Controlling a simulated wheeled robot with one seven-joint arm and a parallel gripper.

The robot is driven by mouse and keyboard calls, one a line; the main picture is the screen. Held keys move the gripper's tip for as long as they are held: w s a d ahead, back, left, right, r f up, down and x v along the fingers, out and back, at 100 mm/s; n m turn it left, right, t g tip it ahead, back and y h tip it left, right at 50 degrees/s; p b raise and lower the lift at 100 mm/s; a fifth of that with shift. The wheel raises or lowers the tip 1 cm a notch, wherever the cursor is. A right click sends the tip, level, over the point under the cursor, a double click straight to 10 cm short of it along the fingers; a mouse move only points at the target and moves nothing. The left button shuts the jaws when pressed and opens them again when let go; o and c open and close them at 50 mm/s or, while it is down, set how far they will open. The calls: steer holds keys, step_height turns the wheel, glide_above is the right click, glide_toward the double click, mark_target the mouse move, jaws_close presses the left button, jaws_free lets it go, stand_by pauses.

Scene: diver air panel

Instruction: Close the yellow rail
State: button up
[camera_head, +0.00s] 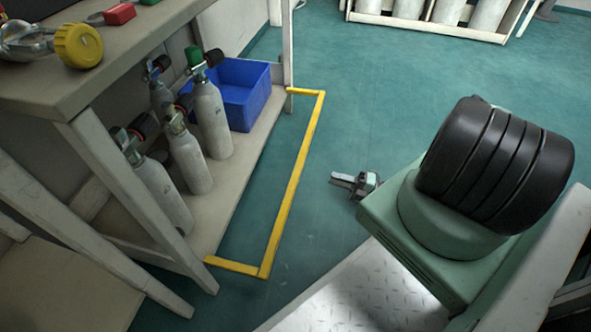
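The yellow rail (293,187) is a thin three-sided frame at the middle of the head view. Its two short ends meet the front of the low shelf (247,158), and its long bar stands out from the shelf over the green floor, apart from the bottles. My gripper (340,181) is to the right of the long bar, with a gap of floor in view between them. Its fingers point left towards the rail. It is small in view, and I cannot tell how far apart the fingers are. I see nothing held in it.
Several grey gas bottles (211,120) and a blue crate (240,92) stand on the low shelf. The bench top (110,62) above holds a yellow-knobbed fitting (78,46) and a red block (119,14). Floor beyond the rail is clear. More bottles stand in a rack (430,22) at the back.

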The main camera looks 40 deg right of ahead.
mark_target(296, 167)
steer(key=b+x, duration=0.4)
steer(key=x, duration=1)
steer(key=shift+w+a, duration=0.1)
jaws_close()
